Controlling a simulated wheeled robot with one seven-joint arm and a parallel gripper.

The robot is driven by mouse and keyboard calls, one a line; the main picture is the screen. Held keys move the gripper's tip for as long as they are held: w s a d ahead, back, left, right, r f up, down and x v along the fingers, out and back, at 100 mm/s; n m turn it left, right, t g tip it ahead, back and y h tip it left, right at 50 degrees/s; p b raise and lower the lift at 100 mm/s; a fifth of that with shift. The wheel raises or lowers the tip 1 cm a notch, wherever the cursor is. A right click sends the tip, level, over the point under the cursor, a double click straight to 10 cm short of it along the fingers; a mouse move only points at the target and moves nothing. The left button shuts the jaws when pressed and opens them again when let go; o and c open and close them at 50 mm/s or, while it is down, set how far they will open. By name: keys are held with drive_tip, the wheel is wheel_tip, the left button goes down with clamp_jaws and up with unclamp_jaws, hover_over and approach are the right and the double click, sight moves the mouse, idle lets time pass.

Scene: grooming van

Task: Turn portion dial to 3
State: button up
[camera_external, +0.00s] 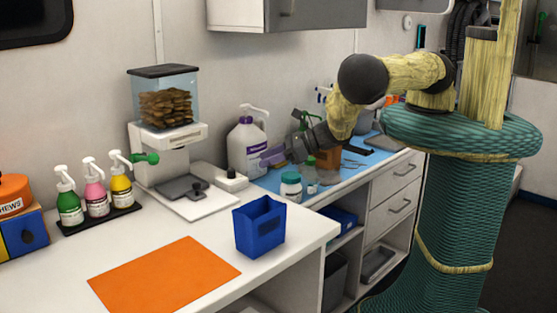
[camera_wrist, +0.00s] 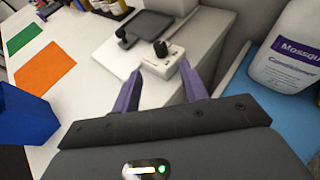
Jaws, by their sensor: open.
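A small white box with a black knob, apparently the portion dial (camera_external: 231,174), sits on the white counter right of the treat dispenser (camera_external: 181,137). In the wrist view the black knob (camera_wrist: 161,48) stands upright on its box, ahead of and between my fingertips. Its number marks are too small to read. My gripper (camera_external: 268,157) has purple fingers and is right of the dial, in front of the white conditioner bottle (camera_external: 246,150). In the wrist view my gripper (camera_wrist: 161,68) is open with nothing between the fingers. The dispenser also has a green handle (camera_external: 148,158).
The conditioner bottle (camera_wrist: 291,52) stands close on the right in the wrist view. A blue bin (camera_external: 259,228) is at the counter's front edge. Small bottles (camera_external: 291,188) stand near my gripper. An orange mat (camera_external: 165,277) lies flat on the left.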

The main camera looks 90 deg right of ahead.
sight(237, 178)
drive_tip(key=p+x, duration=0.2)
drive_tip(key=x, duration=0.8)
drive_tip(key=shift+c, duration=0.4)
clamp_jaws()
